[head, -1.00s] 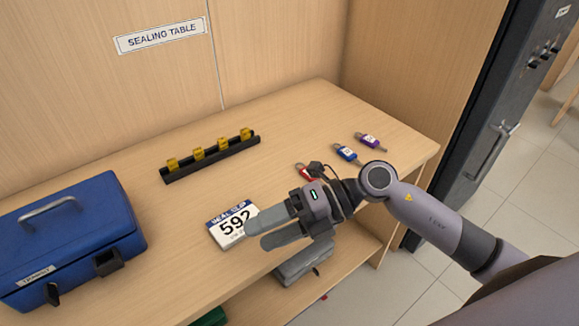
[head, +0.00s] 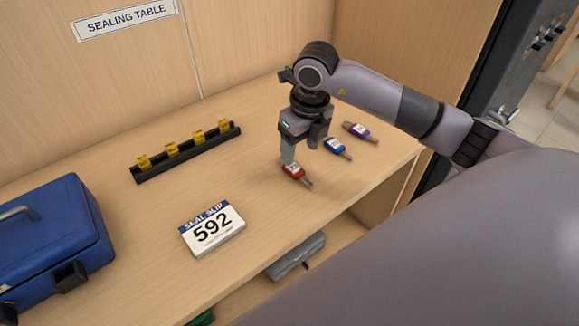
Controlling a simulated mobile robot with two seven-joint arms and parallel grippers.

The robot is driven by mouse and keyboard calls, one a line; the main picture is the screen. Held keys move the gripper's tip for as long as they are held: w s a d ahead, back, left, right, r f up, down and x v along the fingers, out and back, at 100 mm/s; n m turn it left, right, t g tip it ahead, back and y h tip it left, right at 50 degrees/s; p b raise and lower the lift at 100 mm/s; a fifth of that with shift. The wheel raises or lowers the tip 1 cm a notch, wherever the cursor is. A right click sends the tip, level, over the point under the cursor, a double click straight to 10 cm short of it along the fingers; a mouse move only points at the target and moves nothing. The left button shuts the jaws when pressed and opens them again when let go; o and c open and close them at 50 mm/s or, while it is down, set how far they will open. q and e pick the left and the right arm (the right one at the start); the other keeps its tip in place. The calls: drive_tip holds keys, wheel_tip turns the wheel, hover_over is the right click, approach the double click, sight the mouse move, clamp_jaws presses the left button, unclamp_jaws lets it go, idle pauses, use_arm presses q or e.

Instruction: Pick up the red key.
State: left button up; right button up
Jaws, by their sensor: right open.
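The red key (head: 297,174) lies flat on the table, its red tag toward the back left and its metal end toward the front right. My right gripper (head: 302,152) points down just above and behind it, open and empty. The nearer finger's tip overlaps the edge of the red tag in the picture; I cannot tell if it touches. The other finger is farther back, toward the blue key. My left gripper is not in view.
A blue key (head: 336,147) and a purple key (head: 357,131) lie close by to the right. A seal slip block (head: 213,231) marked 592, a black rack (head: 187,153) with yellow tags and a blue case (head: 50,240) stand to the left. The table between has free room.

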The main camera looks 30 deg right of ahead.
sight(295, 168)
drive_tip(key=f, duration=0.5)
drive_tip(key=shift+w+a+f, duration=0.25)
drive_tip(key=shift+w+f, duration=0.1)
drive_tip(key=c, duration=1.1)
